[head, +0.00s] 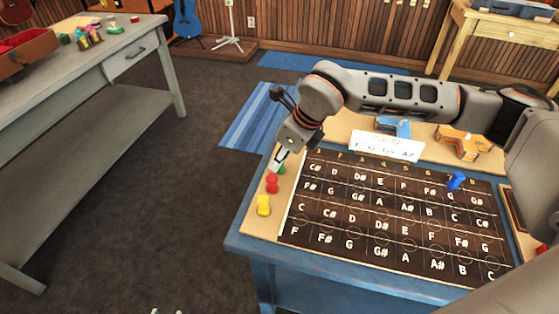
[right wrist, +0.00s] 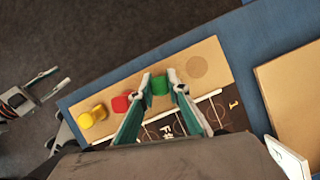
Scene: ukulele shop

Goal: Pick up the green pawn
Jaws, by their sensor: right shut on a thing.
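The green pawn (head: 281,169) is on the light wooden strip at the left edge of the fretboard board, partly hidden by my right gripper (head: 279,158) in the head view. In the right wrist view the green pawn (right wrist: 160,84) sits between the two fingertips of my right gripper (right wrist: 160,82), which is shut on it. Whether the pawn still touches the strip cannot be told. The tips of my left gripper (head: 167,311) show at the bottom edge of the head view, apart and empty.
A red pawn (head: 272,184) and a yellow pawn (head: 263,205) stand close by on the strip. A blue pawn (head: 456,181) is on the fretboard (head: 340,215). A white card (head: 387,146) and blue and orange holders (head: 462,142) lie behind. A grey table (head: 80,75) stands left.

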